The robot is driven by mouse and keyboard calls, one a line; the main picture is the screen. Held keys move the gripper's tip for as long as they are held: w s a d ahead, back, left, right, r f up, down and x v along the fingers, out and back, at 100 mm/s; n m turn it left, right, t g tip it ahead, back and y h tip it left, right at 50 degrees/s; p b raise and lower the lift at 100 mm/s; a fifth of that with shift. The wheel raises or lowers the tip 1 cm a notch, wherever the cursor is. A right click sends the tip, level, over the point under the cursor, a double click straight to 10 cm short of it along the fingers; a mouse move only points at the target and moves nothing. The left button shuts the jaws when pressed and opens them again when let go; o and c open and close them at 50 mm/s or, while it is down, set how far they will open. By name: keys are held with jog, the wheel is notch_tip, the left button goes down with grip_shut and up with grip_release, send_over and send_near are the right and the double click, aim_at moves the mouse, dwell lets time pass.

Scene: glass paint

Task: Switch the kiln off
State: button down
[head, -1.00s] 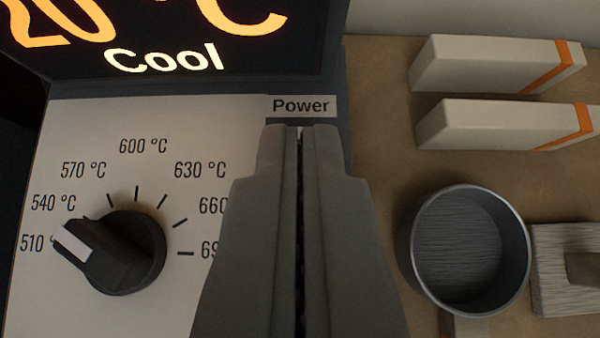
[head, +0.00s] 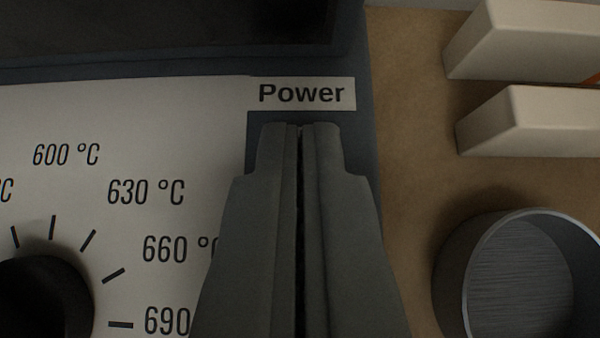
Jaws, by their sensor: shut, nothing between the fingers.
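My gripper (head: 300,128) is shut and empty. Its fingertips are at the kiln's front panel, just below the "Power" label (head: 301,94). The power switch itself is hidden behind my fingers, and I cannot tell whether they touch it. The kiln panel (head: 130,110) is white with a dark frame. The kiln display (head: 160,25) at the top left is dark, with no digits or words lit. The black temperature dial (head: 40,305) is at the lower left, partly out of view, beside printed marks up to 690 °C.
Two pale blocks (head: 530,40) (head: 530,120) lie on the brown surface (head: 415,150) at the right. A round grey metal cup (head: 520,280) stands below them, cut by the frame edge. Bare brown surface lies between the kiln and these things.

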jog(key=shift+f, duration=0.1)
jog(key=shift+w+r, duration=0.2)
jog(key=shift+w, duration=0.55)
jog(key=shift+r, duration=0.1)
jog(key=shift+w+r, duration=0.1)
jog(key=shift+r, duration=0.15)
notch_tip(320, 180, up, 4)
jog(key=shift+w+f, duration=0.1)
jog(key=shift+w, duration=0.05)
jog(key=w+r+v, duration=0.1)
jog(key=v, duration=0.8)
jog(key=shift+r, duration=0.45)
